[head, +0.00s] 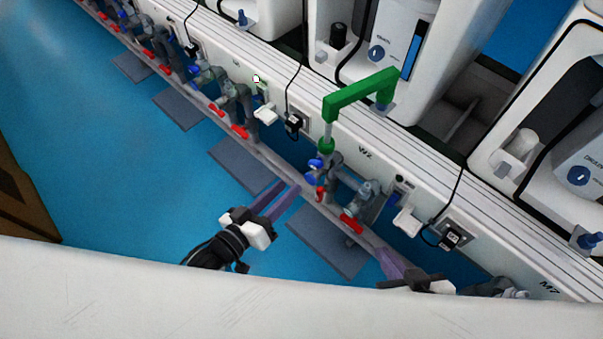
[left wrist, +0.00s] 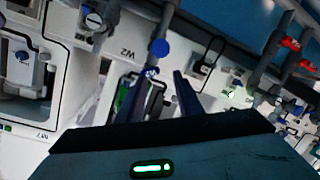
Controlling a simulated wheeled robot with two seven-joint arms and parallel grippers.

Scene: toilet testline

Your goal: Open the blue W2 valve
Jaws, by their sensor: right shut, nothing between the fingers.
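The blue W2 valve (head: 314,167) is a small blue handle on the grey pipework below the green pipe, left of the W2 label (head: 365,152). In the left wrist view, a round blue knob (left wrist: 160,48) shows beside the W2 lettering, just beyond my fingertips; it looks like the same valve. My left gripper (head: 285,187) is open and empty, its fingers pointing toward the pipework, a little left of and below the valve. In the left wrist view its two fingers (left wrist: 164,75) stand apart. My right gripper (head: 384,252) is shut and empty, lower right, partly hidden.
A green pipe (head: 360,92) rises above the valve. Red handles (head: 351,223) sit low on the pipework. White toilet units (head: 380,40) stand on the bench behind. Grey mats (head: 325,237) lie on the blue floor, which is open at left.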

